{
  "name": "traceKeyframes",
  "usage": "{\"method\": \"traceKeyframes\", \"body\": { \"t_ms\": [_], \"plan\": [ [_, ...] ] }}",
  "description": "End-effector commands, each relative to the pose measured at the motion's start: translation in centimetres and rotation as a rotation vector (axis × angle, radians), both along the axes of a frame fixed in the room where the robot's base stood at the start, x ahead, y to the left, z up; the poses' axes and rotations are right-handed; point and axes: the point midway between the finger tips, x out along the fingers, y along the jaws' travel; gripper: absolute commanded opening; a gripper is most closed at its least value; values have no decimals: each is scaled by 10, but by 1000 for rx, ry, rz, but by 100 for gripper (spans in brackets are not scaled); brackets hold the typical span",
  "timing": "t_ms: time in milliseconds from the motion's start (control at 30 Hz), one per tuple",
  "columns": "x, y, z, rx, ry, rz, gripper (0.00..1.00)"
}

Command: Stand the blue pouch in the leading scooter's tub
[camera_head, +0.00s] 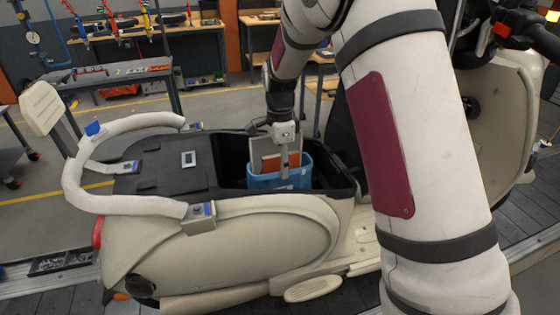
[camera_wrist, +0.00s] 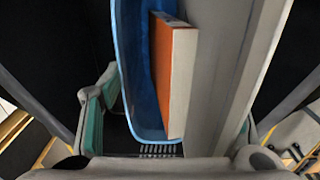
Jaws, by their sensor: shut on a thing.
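The blue pouch (camera_head: 280,181) is upright inside the black open tub (camera_head: 234,160) of the cream scooter (camera_head: 235,240), its top above the tub's rim. An orange-brown flat item (camera_head: 272,163) and a pale grey one (camera_head: 262,147) stick up out of it. My gripper (camera_head: 285,168) points down from above and is shut on the pouch. In the wrist view, the pouch's blue wall (camera_wrist: 128,60) runs down the middle beside an orange item with a white edge (camera_wrist: 172,75). Teal finger pads show at both sides. The pouch's bottom is hidden, so I cannot tell if it touches the tub floor.
The black seat (camera_head: 165,165) and a padded white rail (camera_head: 105,205) lie left of the tub. Another cream scooter (camera_head: 510,110) stands at the right. The slat conveyor (camera_head: 350,300) runs below. Workbenches (camera_head: 115,75) are behind.

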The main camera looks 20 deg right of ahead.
Motion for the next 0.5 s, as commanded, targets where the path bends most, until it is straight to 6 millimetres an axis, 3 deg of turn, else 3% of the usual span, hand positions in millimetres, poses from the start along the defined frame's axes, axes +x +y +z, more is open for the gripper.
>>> {"method": "traceKeyframes", "body": {
  "t_ms": [33, 100, 133, 500],
  "plan": [
    [0, 0, -1, 0, 1, 0, 59],
    [0, 0, -1, 0, 0, 0, 75],
    [0, 0, -1, 0, 0, 0, 77],
    [0, 0, 2, 0, -1, 0, 77]
  ]
}}
